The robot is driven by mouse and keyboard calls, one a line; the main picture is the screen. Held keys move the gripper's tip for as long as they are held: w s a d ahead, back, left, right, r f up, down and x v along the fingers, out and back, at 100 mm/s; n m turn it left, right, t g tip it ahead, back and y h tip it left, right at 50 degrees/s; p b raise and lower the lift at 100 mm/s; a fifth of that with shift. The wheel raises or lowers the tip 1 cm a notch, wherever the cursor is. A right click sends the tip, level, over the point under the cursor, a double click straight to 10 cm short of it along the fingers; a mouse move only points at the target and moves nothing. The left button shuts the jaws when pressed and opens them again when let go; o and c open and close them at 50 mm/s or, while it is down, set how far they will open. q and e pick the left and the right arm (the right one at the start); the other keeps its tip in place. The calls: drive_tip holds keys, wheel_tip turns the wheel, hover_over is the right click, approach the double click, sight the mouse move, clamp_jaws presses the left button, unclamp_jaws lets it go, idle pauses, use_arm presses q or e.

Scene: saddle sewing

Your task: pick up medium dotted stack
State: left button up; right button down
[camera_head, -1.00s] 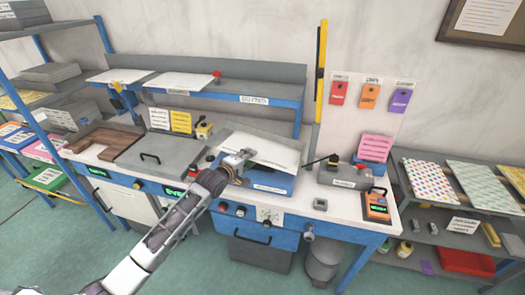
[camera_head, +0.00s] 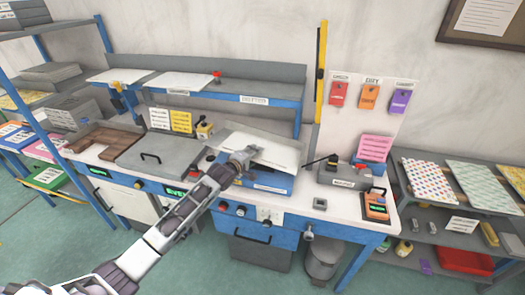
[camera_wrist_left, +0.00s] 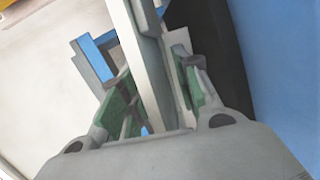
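A sheet or stack with coloured dots (camera_head: 428,180) lies on the rack at the right, far from both grippers. No label shows whether it is the medium one. My left gripper (camera_head: 243,157) is at the front left edge of a white sheet or stack (camera_head: 272,148) on the blue press at the bench's middle. In the left wrist view, the green-padded fingers (camera_wrist_left: 155,97) stand on both sides of a pale slab edge (camera_wrist_left: 150,60). Whether they squeeze it cannot be told. My right gripper is not in view.
A grey lidded unit (camera_head: 160,155) is to the left. The raised shelf (camera_head: 215,90) runs behind. Green floor lies in front.

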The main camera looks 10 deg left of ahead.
use_arm(q)
clamp_jaws()
drive_tip(key=shift+r, duration=0.1)
idle(0.5)
drive_tip(key=shift+r+b, duration=0.45)
drive_tip(key=shift+r, duration=4.55)
